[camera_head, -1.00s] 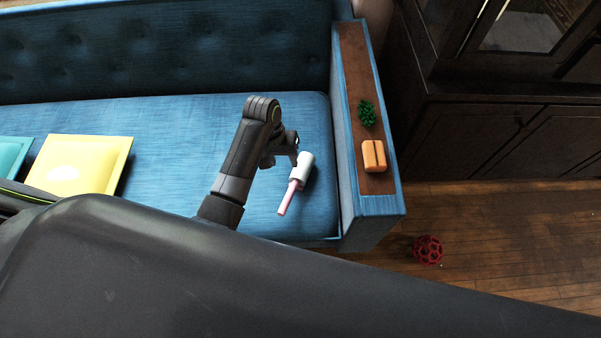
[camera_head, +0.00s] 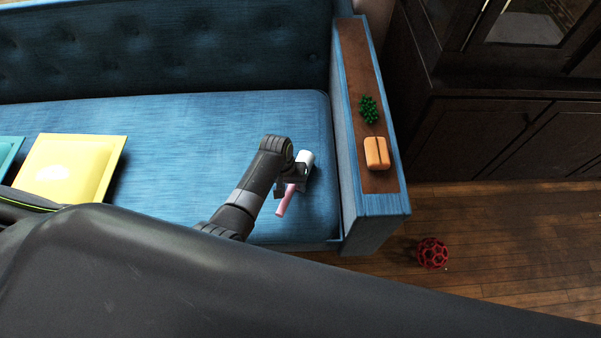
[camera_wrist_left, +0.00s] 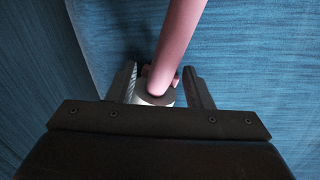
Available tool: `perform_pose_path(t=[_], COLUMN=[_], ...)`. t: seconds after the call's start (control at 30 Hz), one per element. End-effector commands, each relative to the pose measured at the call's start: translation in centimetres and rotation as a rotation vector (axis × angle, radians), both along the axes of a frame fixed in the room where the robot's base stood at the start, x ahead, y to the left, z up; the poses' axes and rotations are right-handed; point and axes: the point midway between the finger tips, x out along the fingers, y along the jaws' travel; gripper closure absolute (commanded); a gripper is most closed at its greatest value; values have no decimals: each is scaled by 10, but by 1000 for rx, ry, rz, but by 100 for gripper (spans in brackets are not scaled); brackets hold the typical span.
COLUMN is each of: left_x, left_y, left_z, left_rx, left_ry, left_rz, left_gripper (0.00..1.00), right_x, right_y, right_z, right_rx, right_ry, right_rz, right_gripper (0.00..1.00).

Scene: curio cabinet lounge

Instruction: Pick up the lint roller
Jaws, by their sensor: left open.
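The lint roller lies on the blue sofa seat close to the right armrest. Its white roll (camera_head: 305,157) and pink handle (camera_head: 284,203) show in the head view. My left gripper (camera_head: 291,186) is over it and hides its middle part. In the left wrist view the open fingers of the left gripper (camera_wrist_left: 168,88) stand on either side of the lint roller, whose pink handle (camera_wrist_left: 180,45) rises toward the top. The white roll end (camera_wrist_left: 155,97) is between the fingers. My right gripper is not in view.
The sofa armrest (camera_head: 352,70) is just right of the roller, with a green plant-like object (camera_head: 369,110) and an orange block (camera_head: 376,153) on its wooden top. Yellow (camera_head: 68,168) and teal (camera_head: 8,152) cushions lie left. A red openwork ball (camera_head: 432,253) is on the floor. The seat's middle is clear.

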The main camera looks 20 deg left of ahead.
Motion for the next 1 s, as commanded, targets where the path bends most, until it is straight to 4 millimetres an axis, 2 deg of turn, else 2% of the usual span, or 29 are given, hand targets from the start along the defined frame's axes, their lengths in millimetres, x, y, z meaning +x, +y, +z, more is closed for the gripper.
perform_pose_path(t=[0.27, 0.37, 0.63, 0.87, 1.0], left_x=[0, 0, 0, 0, 1], left_y=[-1, -1, -1, -1, -1], left_z=[-4, -4, -4, -3, 10], left_rx=[0, 0, 0, -1, -1], left_ry=[-1, -1, -1, -1, -3], left_rz=[0, 0, 0, 0, 1], left_gripper=[54, 64, 100, 100, 100], right_x=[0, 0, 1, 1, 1], right_y=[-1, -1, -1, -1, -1], right_z=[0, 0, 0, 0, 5], right_rx=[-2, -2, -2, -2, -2], right_ry=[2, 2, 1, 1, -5], right_rz=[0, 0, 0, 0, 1], right_gripper=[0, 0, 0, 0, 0])
